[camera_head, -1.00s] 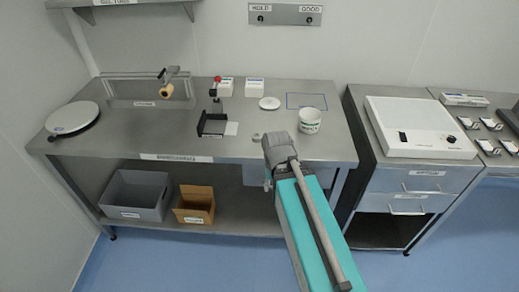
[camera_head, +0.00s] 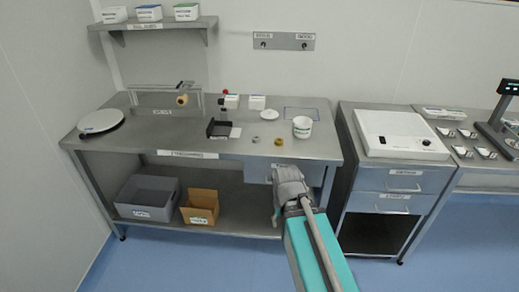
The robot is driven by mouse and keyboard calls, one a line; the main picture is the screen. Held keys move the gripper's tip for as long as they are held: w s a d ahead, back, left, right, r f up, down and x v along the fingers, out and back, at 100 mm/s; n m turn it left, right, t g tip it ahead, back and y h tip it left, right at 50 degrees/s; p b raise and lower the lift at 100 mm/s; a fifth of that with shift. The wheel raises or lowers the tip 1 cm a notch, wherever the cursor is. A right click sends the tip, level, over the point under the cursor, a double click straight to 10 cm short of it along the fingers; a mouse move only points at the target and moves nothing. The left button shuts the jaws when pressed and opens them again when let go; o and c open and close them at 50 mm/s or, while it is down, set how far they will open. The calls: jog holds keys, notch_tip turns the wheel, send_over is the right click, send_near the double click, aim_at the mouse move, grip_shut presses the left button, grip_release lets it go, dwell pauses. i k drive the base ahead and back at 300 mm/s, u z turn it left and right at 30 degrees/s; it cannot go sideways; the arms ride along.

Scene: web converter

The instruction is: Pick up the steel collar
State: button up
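A small grey ring (camera_head: 256,139), which looks like the steel collar, lies on the steel bench top (camera_head: 190,143). A small brass-coloured ring (camera_head: 279,141) lies just right of it. My gripper (camera_head: 277,212) hangs in front of the bench's front edge, below and to the right of the grey ring and apart from it. The grey end of my arm hides most of the gripper, and I cannot see whether its fingers are open or shut.
A white tub (camera_head: 302,128) stands right of the rings. A black holder (camera_head: 218,130) stands to their left, with a white card (camera_head: 235,132) beside it. The bench front around the rings is clear.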

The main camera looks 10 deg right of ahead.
aim_at(256, 138)
jog(key=k, duration=0.3)
jog(key=u, duration=0.8)
jog(key=i, duration=1.6)
jog(key=z, duration=0.7)
